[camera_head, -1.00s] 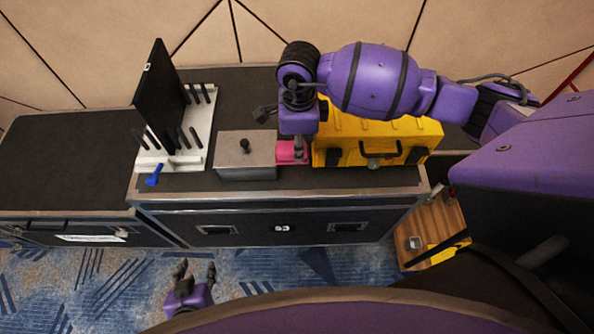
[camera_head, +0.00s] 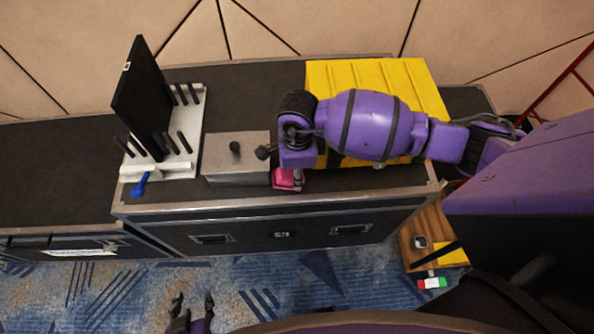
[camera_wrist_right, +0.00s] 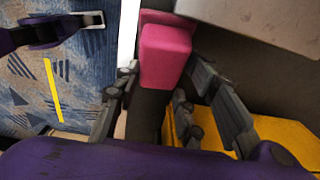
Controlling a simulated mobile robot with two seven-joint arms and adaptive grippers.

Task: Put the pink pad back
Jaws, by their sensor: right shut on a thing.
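My left gripper (camera_head: 193,301) is low over the carpet, fingers apart and empty.
A grey metal box (camera_head: 235,170) stands left of the pad. A yellow case (camera_head: 426,92) stands right, partly behind my arm. Further left is a white rack (camera_head: 190,145) with a black panel (camera_head: 143,98) and a blue-handled item (camera_head: 140,185). A wooden surface (camera_head: 412,238) is lower right.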

